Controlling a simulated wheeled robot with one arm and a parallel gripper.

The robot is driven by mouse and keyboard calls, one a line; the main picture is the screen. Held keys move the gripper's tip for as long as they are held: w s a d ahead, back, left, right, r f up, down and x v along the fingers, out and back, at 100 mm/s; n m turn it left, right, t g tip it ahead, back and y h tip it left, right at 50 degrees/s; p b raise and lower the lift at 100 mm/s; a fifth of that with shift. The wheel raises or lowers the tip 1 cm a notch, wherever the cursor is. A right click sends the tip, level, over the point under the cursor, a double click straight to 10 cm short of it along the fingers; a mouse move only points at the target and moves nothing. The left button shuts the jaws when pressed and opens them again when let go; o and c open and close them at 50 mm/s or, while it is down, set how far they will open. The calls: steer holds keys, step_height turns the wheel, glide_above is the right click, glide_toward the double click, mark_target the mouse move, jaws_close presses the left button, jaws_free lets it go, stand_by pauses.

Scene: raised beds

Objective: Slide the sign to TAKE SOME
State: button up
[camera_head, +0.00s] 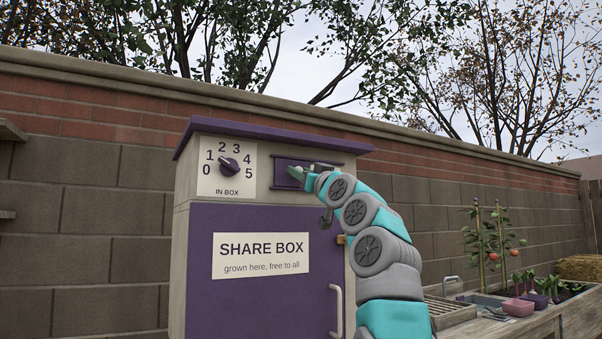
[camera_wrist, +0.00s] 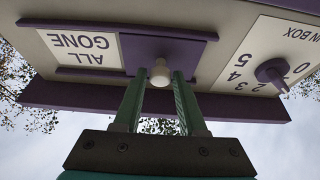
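The sliding sign is a purple plate (camera_wrist: 190,50) with a pale round knob (camera_wrist: 160,73), set between two purple rails. In the wrist view, which is upside down, a white panel reading ALL GONE (camera_wrist: 80,48) shows beside the plate. TAKE SOME is not visible. In the head view the purple plate (camera_head: 283,178) shows left of my gripper (camera_head: 303,172), which hides the ALL GONE panel. My gripper, also in the wrist view (camera_wrist: 160,82), is open, with its fingertips on either side of the knob; I cannot tell if they touch it.
The sign is on the share box (camera_head: 250,225), under its overhanging purple roof (camera_head: 270,135). A numbered dial (camera_head: 229,166) sits left of the sign, pointing near 1. A door handle (camera_head: 336,310) sticks out below.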

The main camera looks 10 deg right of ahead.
jaws_close()
stand_by(1.0)
